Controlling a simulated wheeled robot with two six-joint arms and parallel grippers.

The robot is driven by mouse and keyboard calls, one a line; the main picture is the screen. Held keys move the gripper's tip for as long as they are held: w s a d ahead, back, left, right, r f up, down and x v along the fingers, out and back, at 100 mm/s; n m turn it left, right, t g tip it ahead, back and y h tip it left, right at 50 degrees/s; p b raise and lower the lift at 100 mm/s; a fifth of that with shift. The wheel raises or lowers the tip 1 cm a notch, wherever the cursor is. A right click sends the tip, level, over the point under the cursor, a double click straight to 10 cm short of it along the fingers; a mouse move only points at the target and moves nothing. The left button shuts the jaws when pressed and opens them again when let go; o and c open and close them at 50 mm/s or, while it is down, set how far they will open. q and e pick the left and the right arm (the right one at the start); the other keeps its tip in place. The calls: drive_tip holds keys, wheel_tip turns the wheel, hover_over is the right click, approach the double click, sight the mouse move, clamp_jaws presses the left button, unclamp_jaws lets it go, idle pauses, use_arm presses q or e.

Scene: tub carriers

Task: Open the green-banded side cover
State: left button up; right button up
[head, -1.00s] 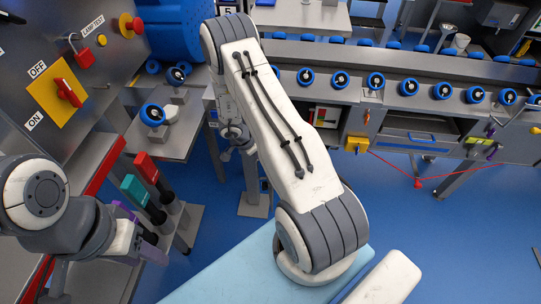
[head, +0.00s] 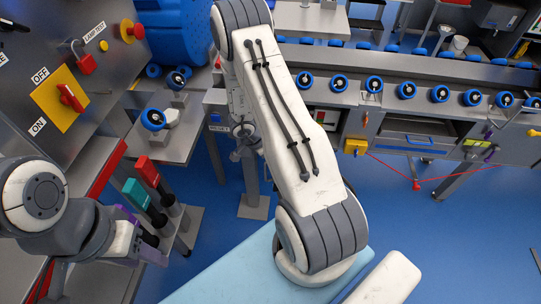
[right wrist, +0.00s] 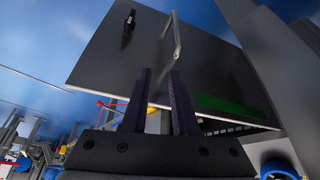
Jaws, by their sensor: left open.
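In the right wrist view, a dark grey panel with a green band (right wrist: 232,106) along its lower right edge fills the upper middle. A pale bar handle (right wrist: 176,38) and a small black fitting (right wrist: 129,24) are on it. My right gripper (right wrist: 163,75) has its two dark fingers apart, with nothing held between them. They overlap the panel's lower edge in the picture; I cannot tell whether they touch it. In the head view my right arm hides its gripper. My left gripper (head: 144,228) is open and empty at the lower left. I cannot make out the green-banded cover there.
In the head view, a control panel with a yellow-backed red switch (head: 66,97) stands at left. Red and teal handles (head: 137,192) rise close to my left gripper. A bench with blue-rimmed rollers (head: 407,90) runs across the back. Blue floor is free at right.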

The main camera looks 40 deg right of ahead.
drive_tip(key=p+v, duration=1)
drive_tip(key=shift+s+r, duration=0.25)
drive_tip(key=shift+s, duration=0.3)
idle(0.4)
drive_tip(key=shift+p, duration=0.35)
